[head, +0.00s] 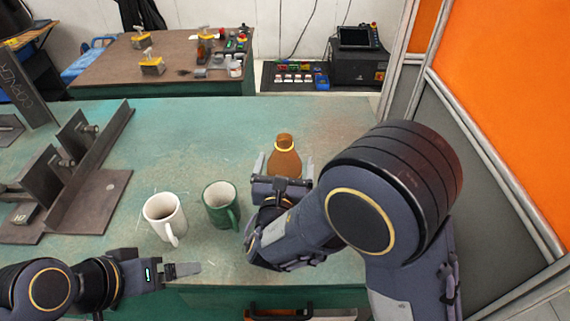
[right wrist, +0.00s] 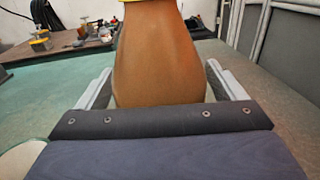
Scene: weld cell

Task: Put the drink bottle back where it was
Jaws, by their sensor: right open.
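The drink bottle (head: 284,158) is amber-brown with a yellow band at its neck and stands upright on the green table. My right gripper (head: 284,170) is open, with one finger on each side of the bottle. In the right wrist view the bottle (right wrist: 160,55) fills the middle between the two grey fingers of the gripper (right wrist: 158,88), with its top cut off by the frame. Its lower part is hidden behind the gripper in the head view. My left gripper (head: 184,270) is at the table's front edge, away from the bottle; its finger gap cannot be made out.
A white mug (head: 160,222) and a green mug (head: 216,210) stand left of my right gripper. Steel brackets (head: 88,205) lie on the left of the green table (head: 190,125). Behind is a brown table (head: 110,72) with tools. The green table is clear behind the mugs.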

